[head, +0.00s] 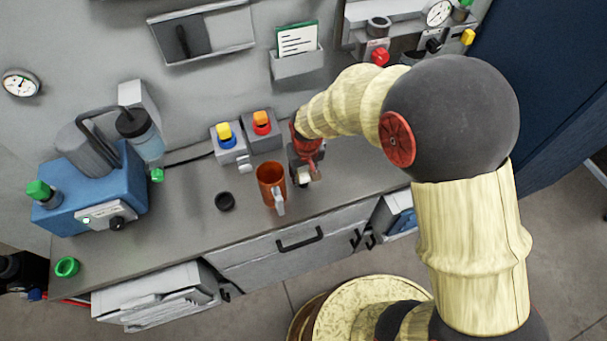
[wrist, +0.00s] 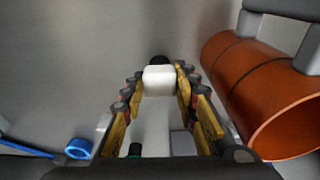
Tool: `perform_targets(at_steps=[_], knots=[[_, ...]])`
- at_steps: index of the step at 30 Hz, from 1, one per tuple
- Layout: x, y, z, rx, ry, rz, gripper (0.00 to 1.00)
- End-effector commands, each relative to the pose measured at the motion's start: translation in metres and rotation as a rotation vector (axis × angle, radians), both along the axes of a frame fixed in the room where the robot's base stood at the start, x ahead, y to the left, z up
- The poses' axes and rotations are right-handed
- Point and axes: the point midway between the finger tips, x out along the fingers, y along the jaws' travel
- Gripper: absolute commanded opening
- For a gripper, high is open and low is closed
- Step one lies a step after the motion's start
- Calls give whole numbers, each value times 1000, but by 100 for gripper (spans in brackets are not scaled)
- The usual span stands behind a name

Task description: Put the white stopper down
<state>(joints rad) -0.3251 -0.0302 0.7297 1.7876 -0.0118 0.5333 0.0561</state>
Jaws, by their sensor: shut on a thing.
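The white stopper (wrist: 159,79) is a small pale block between the fingertips of my gripper (wrist: 158,88) in the wrist view. A dark round part shows just beyond it. My gripper (head: 306,172) is shut on it. In the head view the gripper is over the right part of the grey bench, just right of the orange mug (head: 270,182). A small pale patch of the stopper (head: 303,176) shows there, partly hidden by the fingers. I cannot tell whether the stopper touches the bench.
The orange mug stands close beside my gripper. Two switch boxes, one yellow-topped (head: 226,138) and one red-topped (head: 263,128), sit behind it. A blue machine (head: 90,195) fills the left. Bench between has free room.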

Motion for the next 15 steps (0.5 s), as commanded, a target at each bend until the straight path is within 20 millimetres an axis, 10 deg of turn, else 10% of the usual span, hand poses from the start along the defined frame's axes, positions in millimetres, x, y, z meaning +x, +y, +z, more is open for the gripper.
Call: perform_targets(at_steps=[7, 8, 15], knots=[[0, 0, -3, 0, 0, 0, 4], [0, 0, -3, 0, 0, 0, 31], [0, 0, -2, 0, 0, 0, 44]])
